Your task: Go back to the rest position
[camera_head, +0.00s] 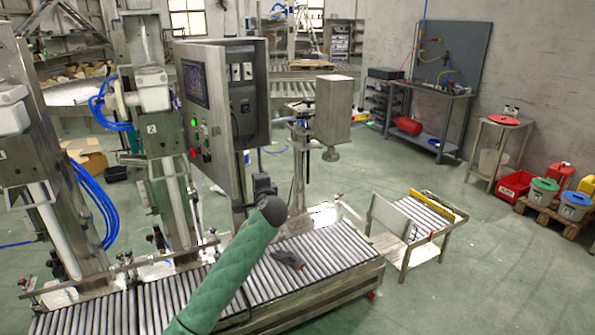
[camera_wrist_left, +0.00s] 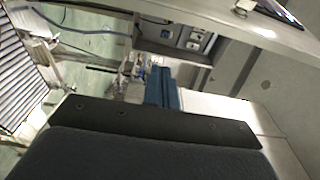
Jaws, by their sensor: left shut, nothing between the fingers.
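My left gripper (camera_wrist_left: 162,88) shows in the left wrist view as narrow blue-grey fingers, closed together with nothing between them, beyond the dark gripper body at the bottom. In that view it is in front of a grey metal cabinet with buttons (camera_wrist_left: 195,40). In the head view my green-sleeved arm rises from the bottom edge to a dark rounded end in front of the control cabinet (camera_head: 221,160). The fingers cannot be made out there. My right gripper is in neither view.
A roller conveyor (camera_head: 335,245) runs under my arm, with a small dark item (camera_head: 288,259) on its rollers. Filling machines with blue hoses (camera_head: 95,200) stand at left. A small roller stand (camera_head: 425,248) is at right, and open green floor (camera_head: 480,270) lies beyond it.

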